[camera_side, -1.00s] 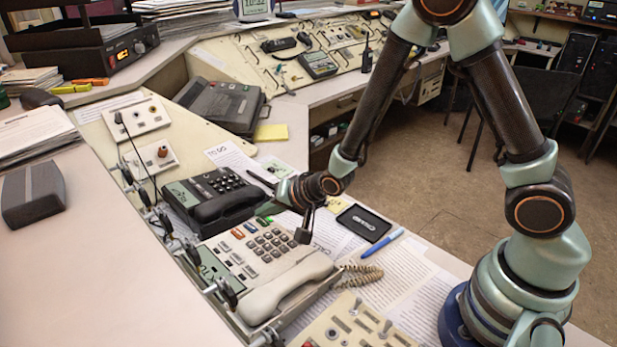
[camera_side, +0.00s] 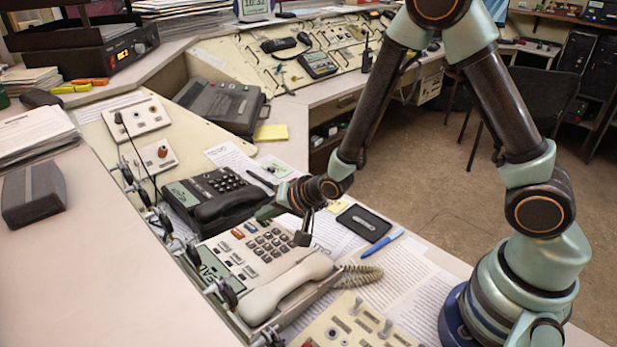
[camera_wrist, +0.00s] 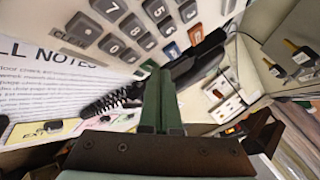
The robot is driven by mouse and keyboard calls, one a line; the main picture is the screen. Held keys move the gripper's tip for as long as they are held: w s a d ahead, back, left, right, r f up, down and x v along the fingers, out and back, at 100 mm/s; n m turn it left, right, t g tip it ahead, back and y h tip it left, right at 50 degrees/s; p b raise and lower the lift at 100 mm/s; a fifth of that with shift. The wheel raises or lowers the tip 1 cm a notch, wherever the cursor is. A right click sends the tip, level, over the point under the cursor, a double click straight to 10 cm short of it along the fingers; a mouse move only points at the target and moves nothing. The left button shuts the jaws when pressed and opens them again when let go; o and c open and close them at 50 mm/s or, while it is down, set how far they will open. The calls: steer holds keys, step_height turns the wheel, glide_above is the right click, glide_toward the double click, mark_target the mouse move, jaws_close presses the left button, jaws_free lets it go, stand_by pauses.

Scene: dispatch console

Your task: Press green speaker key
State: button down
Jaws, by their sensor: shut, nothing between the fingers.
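The beige desk phone (camera_side: 225,262) lies on the console with its handset at the front. Its coloured keys run along its back right edge: an orange key (camera_side: 237,233) and a blue key (camera_side: 250,227). In the wrist view the orange key (camera_wrist: 195,36) and blue key (camera_wrist: 171,51) show just beyond my fingertips. My gripper (camera_side: 264,213) is shut and empty, its green fingers at the end of this row, over the green key's place. The green key is hidden behind them or blends with them. In the wrist view my gripper (camera_wrist: 160,72) points at the same spot; I cannot tell whether it touches.
A black desk phone (camera_side: 222,200) stands close behind my fingertips. A black device (camera_side: 363,222) and a blue pen (camera_side: 383,243) lie on papers to the right. The coiled cord (camera_side: 358,275) hangs by the handset. A pale switch panel (camera_side: 345,325) is in front.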

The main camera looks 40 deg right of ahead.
steer(key=shift+r, duration=0.1)
steer(key=shift+d+r, duration=0.15)
steer(key=shift+r, duration=0.45)
steer(key=shift+d+r, duration=0.2)
steer(key=shift+r, duration=1.05)
steer(key=shift+d+r, duration=0.2)
steer(key=shift+r, duration=1.05)
steer(key=s+d+r+n+g+h, duration=0.1)
steer(key=s+d+r+n, duration=0.3)
steer(key=s+r, duration=0.3)
steer(key=s+d+r+n+g+h, duration=0.1)
steer(key=s+d+r+n, duration=0.3)
steer(key=s, duration=0.6)
step_height(320, 180, up, 4)
steer(key=shift+d+f+n+g, duration=0.1)
steer(key=shift+d+n+g, duration=0.2)
steer(key=shift+d+g, duration=0.6)
